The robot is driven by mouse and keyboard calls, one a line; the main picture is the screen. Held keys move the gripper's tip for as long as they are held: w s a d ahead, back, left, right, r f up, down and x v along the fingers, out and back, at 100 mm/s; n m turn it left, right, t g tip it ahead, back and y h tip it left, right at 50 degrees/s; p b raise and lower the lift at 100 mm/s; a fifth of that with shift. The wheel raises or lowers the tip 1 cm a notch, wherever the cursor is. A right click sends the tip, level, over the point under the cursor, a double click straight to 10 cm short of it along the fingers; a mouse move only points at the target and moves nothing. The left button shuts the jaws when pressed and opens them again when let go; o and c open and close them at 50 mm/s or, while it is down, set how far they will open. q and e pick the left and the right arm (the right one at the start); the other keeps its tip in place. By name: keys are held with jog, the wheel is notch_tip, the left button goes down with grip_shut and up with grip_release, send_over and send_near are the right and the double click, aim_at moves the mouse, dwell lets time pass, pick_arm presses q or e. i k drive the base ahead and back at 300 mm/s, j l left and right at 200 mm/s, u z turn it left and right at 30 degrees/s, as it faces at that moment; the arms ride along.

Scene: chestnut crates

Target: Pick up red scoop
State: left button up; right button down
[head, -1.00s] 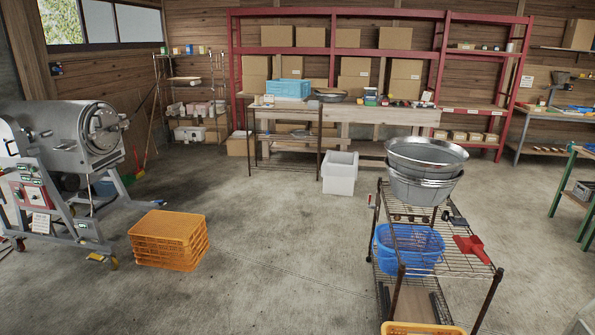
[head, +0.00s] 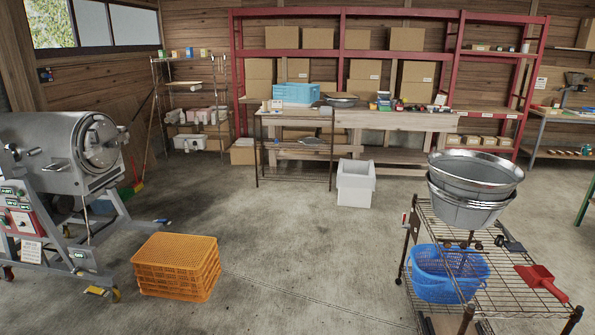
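The red scoop (head: 541,281) lies on the top wire shelf of a wire cart (head: 500,298) at the lower right of the head view. Its wide end points toward the back left and its handle toward the front right. Stacked metal bowls (head: 470,187) stand at the back of the same shelf. A dark tool (head: 509,240) lies between the bowls and the scoop. Neither of my grippers shows in the head view.
A blue basket (head: 447,274) sits within the cart below its top shelf. Orange crates (head: 177,267) stand on the floor at the left, near a grey drum machine (head: 62,155). A white bin (head: 356,183) stands before the workbench (head: 385,121). The floor between is clear.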

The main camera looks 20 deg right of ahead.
aim_at(536, 276)
jog(key=i+z, duration=0.35)
jog(key=i, duration=0.15)
jog(key=i+j+z, duration=0.1)
jog(key=i+z, duration=0.25)
jog(key=i, duration=0.15)
jog(key=i+j+z, duration=0.35)
jog(key=i, duration=0.15)
jog(key=i+z, duration=0.25)
jog(key=z, duration=0.25)
jog(key=i+j+z, duration=0.2)
jog(key=z, duration=0.25)
jog(key=i+j+z, duration=0.2)
jog(key=z, duration=0.3)
jog(key=i+j+z, duration=0.1)
jog(key=j+z, duration=0.2)
jog(key=z, duration=0.2)
jog(key=i+j+z, duration=0.1)
jog(key=j+z, duration=0.2)
jog(key=z, duration=0.15)
